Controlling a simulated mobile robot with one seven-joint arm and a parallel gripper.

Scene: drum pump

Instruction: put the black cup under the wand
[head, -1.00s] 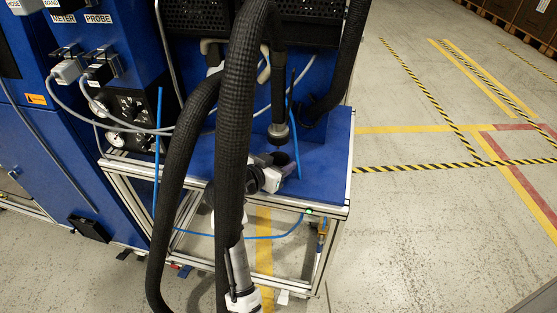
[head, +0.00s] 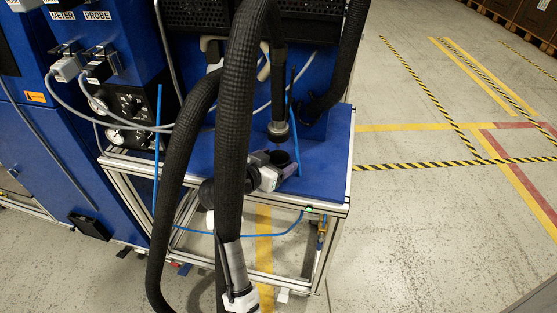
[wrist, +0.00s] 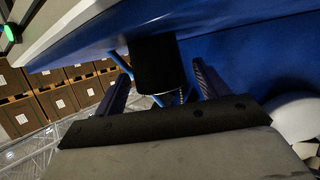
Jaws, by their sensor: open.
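The black cup (head: 284,157) stands on the blue bench top (head: 325,160), partly hidden by my gripper (head: 279,164). The wand (head: 278,131), a black hose with a grey end, hangs down over the bench. In the head view the cup appears just below and slightly right of the wand's tip; the depth between them is hard to judge. In the wrist view the black cup (wrist: 157,65) is between the two spread fingers of my open gripper (wrist: 160,80). Whether a finger touches it cannot be told. The wand's tip is not clear in the wrist view.
A thin blue upright tube (head: 291,120) rises right beside the cup. A thick black hose (head: 235,120) crosses in front of the bench. A blue cabinet with gauges (head: 135,105) stands at left. Open floor (head: 430,230) lies at right.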

